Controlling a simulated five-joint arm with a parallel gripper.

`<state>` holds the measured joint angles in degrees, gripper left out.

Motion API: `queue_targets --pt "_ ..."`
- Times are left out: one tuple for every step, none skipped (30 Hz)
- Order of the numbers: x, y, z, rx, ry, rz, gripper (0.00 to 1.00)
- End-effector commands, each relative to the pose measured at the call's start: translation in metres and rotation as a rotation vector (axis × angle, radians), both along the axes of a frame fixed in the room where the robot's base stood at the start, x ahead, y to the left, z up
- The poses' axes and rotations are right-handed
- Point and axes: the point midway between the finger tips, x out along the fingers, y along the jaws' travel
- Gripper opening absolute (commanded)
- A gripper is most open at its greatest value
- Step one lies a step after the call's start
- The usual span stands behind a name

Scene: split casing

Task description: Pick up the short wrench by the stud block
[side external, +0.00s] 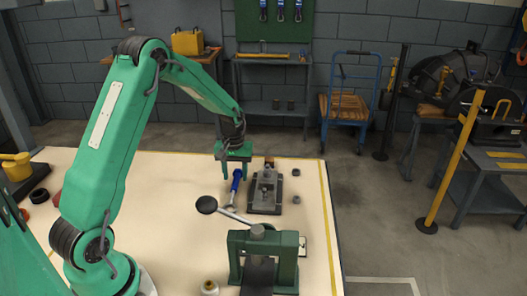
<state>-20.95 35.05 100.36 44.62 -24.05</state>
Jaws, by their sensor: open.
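A short wrench with a blue handle (236,181) and a silver end stands or lies on the pale bench top, just left of a grey block on a dark plate (265,192), which looks like the stud block. My green gripper (235,174) points down over the wrench, with its two fingers apart. The upper part of the blue handle shows between or just below the fingertips. I cannot tell how far the fingers are from it, or whether they touch it.
A green press (262,258) stands at the front, its lever with a black ball knob (206,205) reaching toward the wrench. Small dark nuts (296,172) lie right of the block.

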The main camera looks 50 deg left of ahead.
Motion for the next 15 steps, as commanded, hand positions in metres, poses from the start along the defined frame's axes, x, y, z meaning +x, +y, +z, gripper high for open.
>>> queue_targets --pt "0.0 0.0 -0.007 -0.001 0.002 0.0 0.45" --pt "0.0 0.0 -0.01 -0.001 0.003 0.0 0.45" --pt "0.0 0.0 -0.013 -0.001 0.002 0.0 0.45" --pt "0.0 0.0 -0.015 -0.001 0.001 0.0 0.45" --pt "0.0 0.0 -0.017 -0.001 0.001 0.0 0.45" --pt "0.0 0.0 -0.019 0.0 0.0 0.0 0.45" --pt "0.0 0.0 -0.02 0.0 0.0 0.0 0.45" --pt "0.0 0.0 -0.021 0.0 0.0 0.0 0.45" --pt "0.0 0.0 -0.021 0.0 0.0 0.0 0.45" --pt "0.0 0.0 -0.021 0.0 0.0 0.0 0.45" --pt "0.0 0.0 -0.021 0.0 0.0 0.0 0.45" --pt "0.0 0.0 -0.021 0.0 0.0 0.0 0.45" --pt "0.0 0.0 -0.021 0.0 0.0 0.0 0.45" --pt "0.0 0.0 -0.021 0.0 0.0 0.0 0.45" --pt "0.0 0.0 -0.021 0.0 0.0 0.0 0.45"
